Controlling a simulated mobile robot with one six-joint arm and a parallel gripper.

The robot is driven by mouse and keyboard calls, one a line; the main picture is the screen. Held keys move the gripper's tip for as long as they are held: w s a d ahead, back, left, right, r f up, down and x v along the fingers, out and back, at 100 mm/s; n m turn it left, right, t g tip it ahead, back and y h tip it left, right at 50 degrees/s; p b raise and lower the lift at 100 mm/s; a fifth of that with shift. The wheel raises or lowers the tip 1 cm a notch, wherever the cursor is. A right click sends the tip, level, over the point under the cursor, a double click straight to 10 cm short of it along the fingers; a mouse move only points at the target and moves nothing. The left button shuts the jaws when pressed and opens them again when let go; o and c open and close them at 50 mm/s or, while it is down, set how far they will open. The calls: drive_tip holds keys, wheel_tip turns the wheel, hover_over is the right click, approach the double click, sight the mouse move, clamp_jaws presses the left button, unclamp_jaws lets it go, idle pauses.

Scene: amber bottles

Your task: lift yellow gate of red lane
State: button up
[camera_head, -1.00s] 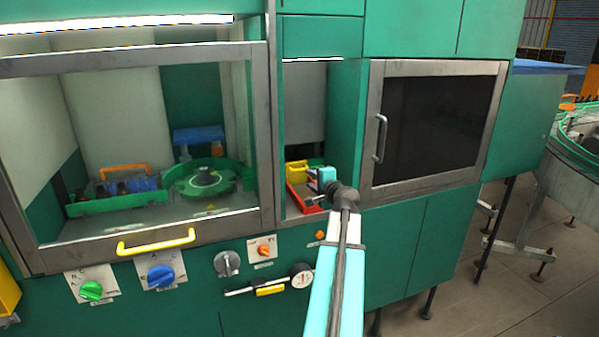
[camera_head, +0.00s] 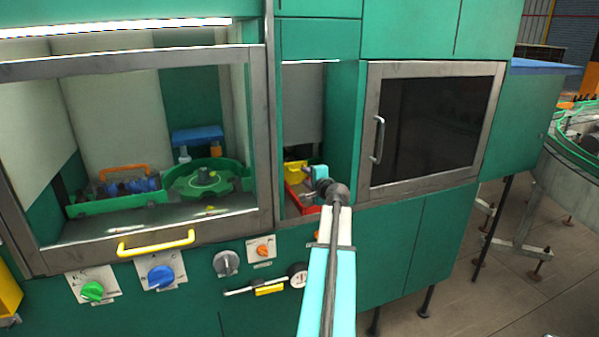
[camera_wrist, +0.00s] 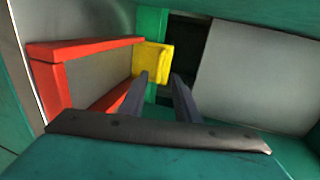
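The red lane (camera_head: 296,187) lies in the narrow open bay of the green machine, between the glazed window and the dark door. In the wrist view the red lane (camera_wrist: 92,42) runs from the near left to the yellow gate (camera_wrist: 153,62) at its far end. The yellow gate (camera_head: 295,170) also shows in the head view, partly behind my arm. My gripper (camera_wrist: 160,78) has its two dark fingers apart with nothing seen between them. The fingertips are just short of the gate and low on its right side in the picture; contact cannot be told.
Teal walls (camera_head: 343,130) close in on the bay. A pale grey panel (camera_wrist: 250,75) stands at the right of the wrist view. Left is a window with a yellow handle (camera_head: 156,243); right is a dark door (camera_head: 430,125). Knobs and a gauge (camera_head: 298,275) sit below.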

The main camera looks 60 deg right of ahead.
sight(297, 171)
drive_tip(key=shift+p+x, duration=1.25)
drive_tip(key=shift+x, duration=3.1)
clamp_jaws()
